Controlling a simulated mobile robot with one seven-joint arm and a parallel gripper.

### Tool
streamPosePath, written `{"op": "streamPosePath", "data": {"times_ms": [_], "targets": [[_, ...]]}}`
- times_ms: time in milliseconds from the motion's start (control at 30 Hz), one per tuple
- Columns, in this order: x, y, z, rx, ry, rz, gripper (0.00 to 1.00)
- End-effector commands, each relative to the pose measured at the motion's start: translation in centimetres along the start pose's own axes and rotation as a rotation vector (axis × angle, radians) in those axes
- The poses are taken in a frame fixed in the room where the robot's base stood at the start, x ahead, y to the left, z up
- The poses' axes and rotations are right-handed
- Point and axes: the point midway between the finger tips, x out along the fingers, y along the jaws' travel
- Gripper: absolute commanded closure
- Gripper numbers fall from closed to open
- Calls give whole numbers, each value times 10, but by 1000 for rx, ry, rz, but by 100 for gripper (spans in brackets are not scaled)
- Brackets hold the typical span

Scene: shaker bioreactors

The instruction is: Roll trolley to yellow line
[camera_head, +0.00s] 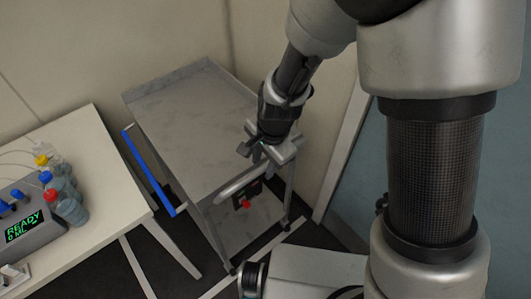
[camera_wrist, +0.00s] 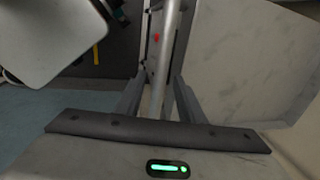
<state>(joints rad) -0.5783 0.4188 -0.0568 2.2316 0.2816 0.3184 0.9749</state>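The trolley is a grey metal cart with a pale, marbled top tray (camera_head: 185,125) and a lower shelf (camera_head: 250,222). Its light handle bar (camera_head: 238,184) is on the near side, and a red knob shows below it. My gripper (camera_head: 254,153) is above the handle near its right end, pointing down. In the wrist view the fingers (camera_wrist: 160,100) are apart, with the handle bar (camera_wrist: 166,50) running between them; I cannot tell whether they touch it. A short yellow strip (camera_wrist: 96,54), perhaps part of the yellow line, shows on dark floor in the wrist view.
A white table (camera_head: 85,135) stands left of the trolley with a device reading READY (camera_head: 25,232) and several capped bottles (camera_head: 68,208). Walls are close behind; a door frame (camera_head: 345,145) is at right.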

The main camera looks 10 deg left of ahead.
Motion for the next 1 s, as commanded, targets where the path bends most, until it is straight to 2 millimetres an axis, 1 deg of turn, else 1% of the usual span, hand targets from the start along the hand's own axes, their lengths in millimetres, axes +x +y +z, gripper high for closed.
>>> {"op": "streamPosePath", "data": {"times_ms": [100, 333, 533, 567, 1000], "targets": [[4, 0, 0, 0, 0, -1, 64], [4, 0, 0, 0, 0, -1, 64], [4, 0, 0, 0, 0, -1, 98], [4, 0, 0, 0, 0, -1, 100], [5, -3, -4, 1, 0, 1, 100]]}}
